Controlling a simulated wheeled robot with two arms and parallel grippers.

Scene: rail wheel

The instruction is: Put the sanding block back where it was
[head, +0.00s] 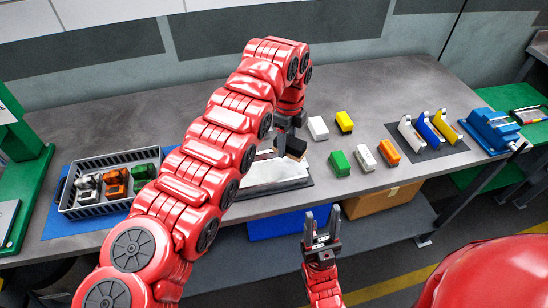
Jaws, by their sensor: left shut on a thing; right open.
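My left gripper (288,132) is over the middle of the table and is shut on a dark block with a tan edge, which looks like the sanding block (296,146). The block is at or just above the far edge of a white workpiece (275,170) on a dark board; I cannot tell whether it touches. My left arm hides part of the workpiece and board. My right gripper (322,228) is open and empty, pointing up in front of the table's near edge.
White (318,128), yellow (344,122), green (340,163) and orange (388,151) blocks, plus another white one (364,157), stand right of the board. A dark mat (428,150) holds upright pieces. A blue vise-like tool (490,130) is far right. A grey crate (97,207) with tools is left.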

